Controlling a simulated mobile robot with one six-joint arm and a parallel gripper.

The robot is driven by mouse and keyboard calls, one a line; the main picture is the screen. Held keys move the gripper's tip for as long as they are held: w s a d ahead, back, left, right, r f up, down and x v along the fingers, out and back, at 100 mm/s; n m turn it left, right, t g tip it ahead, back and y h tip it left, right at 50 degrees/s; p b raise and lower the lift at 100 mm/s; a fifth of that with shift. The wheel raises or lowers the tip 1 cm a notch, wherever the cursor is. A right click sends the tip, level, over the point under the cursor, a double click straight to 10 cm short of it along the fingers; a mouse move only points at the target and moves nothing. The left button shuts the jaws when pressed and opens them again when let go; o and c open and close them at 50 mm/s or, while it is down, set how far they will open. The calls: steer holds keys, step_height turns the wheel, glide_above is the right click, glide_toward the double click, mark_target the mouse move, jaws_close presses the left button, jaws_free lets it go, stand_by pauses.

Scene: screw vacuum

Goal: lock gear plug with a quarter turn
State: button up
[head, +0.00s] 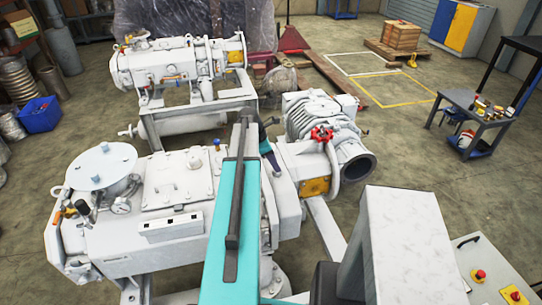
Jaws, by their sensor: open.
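The white screw vacuum machine (130,235) fills the lower left of the head view. A small blue knob or cap (217,143) stands on its top, just left of my teal arm (220,265). I cannot tell whether this is the gear plug; no other part is clearly readable as it. My arm reaches up from the bottom edge over the machine's right part and covers some of its housing. A short dark and teal piece shows just right of the arm's far end. No gripper fingers can be made out.
A white ribbed unit with a red handwheel (322,134) and a dark open pipe end (358,168) stands right of the arm. A second white machine (180,62) stands behind. A workbench (482,118) is at far right. Open floor lies between.

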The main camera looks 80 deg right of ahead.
steer(key=shift+x, duration=0.95)
steer(key=shift+c, duration=0.4)
jaws_close()
